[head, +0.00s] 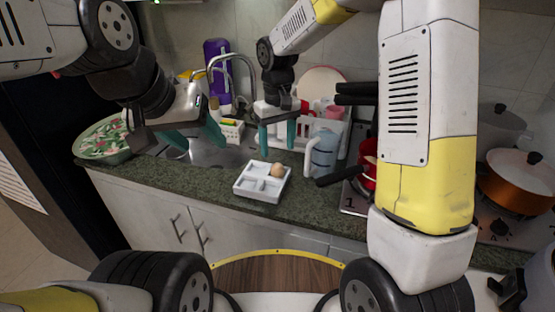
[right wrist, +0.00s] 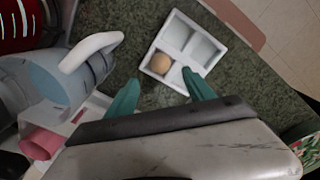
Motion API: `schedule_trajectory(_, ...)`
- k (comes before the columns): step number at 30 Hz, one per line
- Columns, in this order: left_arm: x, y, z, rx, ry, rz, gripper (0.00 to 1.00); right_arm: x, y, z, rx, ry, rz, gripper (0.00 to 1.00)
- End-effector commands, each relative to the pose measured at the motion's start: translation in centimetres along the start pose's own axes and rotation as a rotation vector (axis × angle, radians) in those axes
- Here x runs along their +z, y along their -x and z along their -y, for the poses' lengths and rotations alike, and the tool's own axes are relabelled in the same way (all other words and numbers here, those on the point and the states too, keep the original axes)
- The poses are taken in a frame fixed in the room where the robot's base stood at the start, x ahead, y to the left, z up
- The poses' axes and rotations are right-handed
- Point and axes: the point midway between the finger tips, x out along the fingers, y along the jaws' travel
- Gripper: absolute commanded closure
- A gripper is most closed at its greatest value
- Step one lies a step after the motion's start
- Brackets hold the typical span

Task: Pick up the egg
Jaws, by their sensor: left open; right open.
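A brown egg (head: 277,170) sits in the back right compartment of a white divided tray (head: 245,191) on the green countertop. In the right wrist view the egg (right wrist: 160,63) lies in one compartment of the tray (right wrist: 210,47). My right gripper (head: 277,147) is open and empty, with its green fingers pointing down just behind the tray. In the right wrist view its fingertips (right wrist: 160,80) are apart, near the egg, not touching it. My left gripper (head: 197,141) is open and empty over the sink area, left of the tray.
A blue-grey pitcher (head: 322,154) with a white handle stands right of the tray, close to my right gripper. A red pot (head: 368,163) and stove lie further right. A patterned bowl (head: 103,140) is at the left. The counter in front of the tray is clear.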

Motion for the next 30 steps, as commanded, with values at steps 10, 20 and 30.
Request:
schedule_trajectory(10,0.0,0.0,0.0,0.000,0.000,0.000,0.42,0.4,-4.8,0.1,-0.001,-0.001,0.003,0.38)
schedule_trajectory(20,0.0,0.0,0.0,0.000,0.000,0.000,0.42,0.3,-6.5,0.1,-0.001,-0.003,0.000,0.38)
schedule_trajectory(30,0.0,0.0,0.0,0.000,0.000,0.000,0.42,0.3,-6.5,0.1,-0.001,-0.002,-0.001,0.89)
